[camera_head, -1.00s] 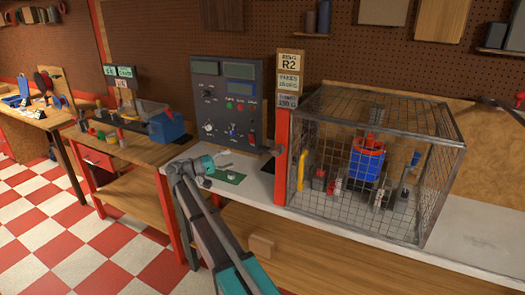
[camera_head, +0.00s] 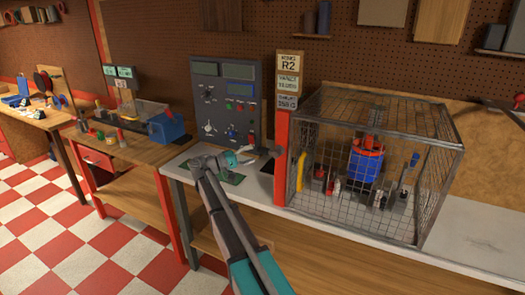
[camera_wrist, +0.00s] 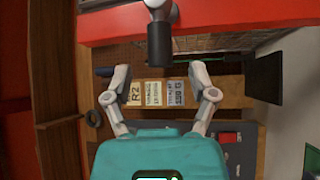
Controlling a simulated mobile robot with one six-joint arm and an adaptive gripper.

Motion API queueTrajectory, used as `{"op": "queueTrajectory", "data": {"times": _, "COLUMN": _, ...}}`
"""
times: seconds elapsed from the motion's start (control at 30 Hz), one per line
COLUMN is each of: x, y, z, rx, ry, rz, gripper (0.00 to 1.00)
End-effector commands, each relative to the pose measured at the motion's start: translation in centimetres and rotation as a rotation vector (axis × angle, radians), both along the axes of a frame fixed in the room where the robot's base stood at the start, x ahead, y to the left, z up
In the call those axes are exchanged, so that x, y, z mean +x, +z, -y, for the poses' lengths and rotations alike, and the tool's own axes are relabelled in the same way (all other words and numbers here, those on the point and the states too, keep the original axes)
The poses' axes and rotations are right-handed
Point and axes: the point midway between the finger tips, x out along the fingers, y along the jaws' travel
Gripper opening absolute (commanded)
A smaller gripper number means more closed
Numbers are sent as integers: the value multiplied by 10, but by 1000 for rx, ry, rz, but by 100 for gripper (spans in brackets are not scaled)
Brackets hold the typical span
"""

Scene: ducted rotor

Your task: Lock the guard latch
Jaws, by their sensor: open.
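The wire-mesh guard (camera_head: 375,150) stands closed-looking over a blue rotor unit (camera_head: 365,163) on the bench. A yellow handle (camera_head: 300,170) is on its left side, beside an upright red post (camera_head: 281,160). My gripper (camera_head: 246,154) is left of the post, in front of the control panel, apart from both. In the wrist view my gripper (camera_wrist: 155,73) is open and empty, its two fingers spread. A grey rod with a dark cylindrical end (camera_wrist: 159,45) shows just beyond and between the fingertips, against a red surface. I cannot tell whether it is the latch.
The control panel (camera_head: 226,105) with knobs and screens stands behind my gripper. A sign board (camera_head: 289,75) tops the post. A green board (camera_head: 233,178) lies on the pale bench. Another bench with a blue device (camera_head: 167,127) is at left. The checkered floor is clear.

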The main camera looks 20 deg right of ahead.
Motion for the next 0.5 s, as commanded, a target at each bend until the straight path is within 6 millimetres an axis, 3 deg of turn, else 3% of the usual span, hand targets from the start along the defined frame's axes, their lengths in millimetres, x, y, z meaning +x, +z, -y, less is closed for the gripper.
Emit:
{"op": "queueTrajectory", "data": {"times": 0.2, "x": -5, "y": 5, "z": 31, "rx": 0, "ry": -2, "rz": 0, "gripper": 73}}
{"op": "queueTrajectory", "data": {"times": 0.5, "x": -7, "y": 7, "z": 51, "rx": 0, "ry": 0, "rz": 0, "gripper": 73}}
